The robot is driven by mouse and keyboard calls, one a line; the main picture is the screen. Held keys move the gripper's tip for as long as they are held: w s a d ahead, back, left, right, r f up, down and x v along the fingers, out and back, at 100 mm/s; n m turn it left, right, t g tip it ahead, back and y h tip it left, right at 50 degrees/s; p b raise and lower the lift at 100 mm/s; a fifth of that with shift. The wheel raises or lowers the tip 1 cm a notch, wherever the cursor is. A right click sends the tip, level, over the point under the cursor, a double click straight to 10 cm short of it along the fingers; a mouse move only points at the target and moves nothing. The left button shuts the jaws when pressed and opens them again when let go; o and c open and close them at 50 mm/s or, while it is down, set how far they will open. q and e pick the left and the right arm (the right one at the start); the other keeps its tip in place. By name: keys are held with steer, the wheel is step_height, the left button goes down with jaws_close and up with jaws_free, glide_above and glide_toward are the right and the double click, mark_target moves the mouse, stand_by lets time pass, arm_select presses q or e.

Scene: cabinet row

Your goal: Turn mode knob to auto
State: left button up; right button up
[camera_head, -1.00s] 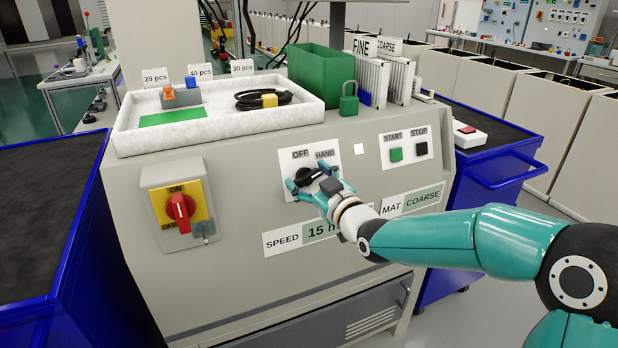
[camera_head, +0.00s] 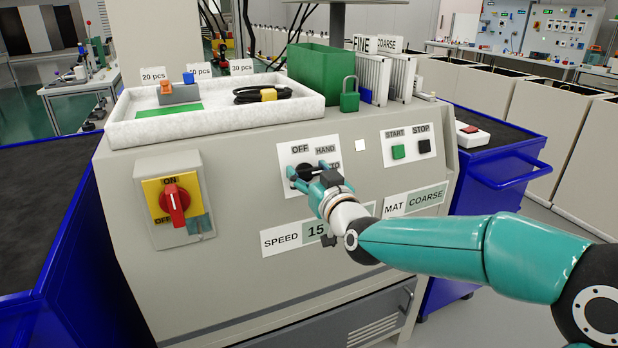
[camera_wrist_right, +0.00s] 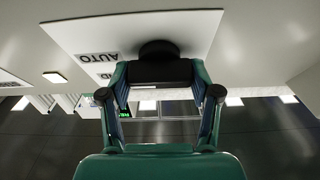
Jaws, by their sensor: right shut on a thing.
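The black mode knob (camera_head: 304,171) is on a white plate (camera_head: 287,157) on the sloped front of the grey cabinet. The labels OFF and HAND show above it; the lower right label is mostly hidden by my gripper. My right gripper (camera_head: 308,176) is shut on the knob, its fingers on either side of it. In the right wrist view the knob (camera_wrist_right: 158,48) shows at the plate beyond the gripper (camera_wrist_right: 158,85), with the label AUTO (camera_wrist_right: 98,59) to its left. The knob's pointer direction is hidden. My left gripper is not in view.
A red main switch (camera_head: 175,204) on yellow is at the left of the panel. START (camera_head: 398,152) and STOP (camera_head: 424,146) buttons are at the right. A white tray (camera_head: 120,135) and green bin (camera_head: 313,75) stand on top. Blue carts flank the cabinet.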

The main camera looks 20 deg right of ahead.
steer(key=o, duration=1.1)
steer(key=shift+o, duration=0.2)
steer(key=s, duration=1.2)
steer(key=shift+f, duration=0.2)
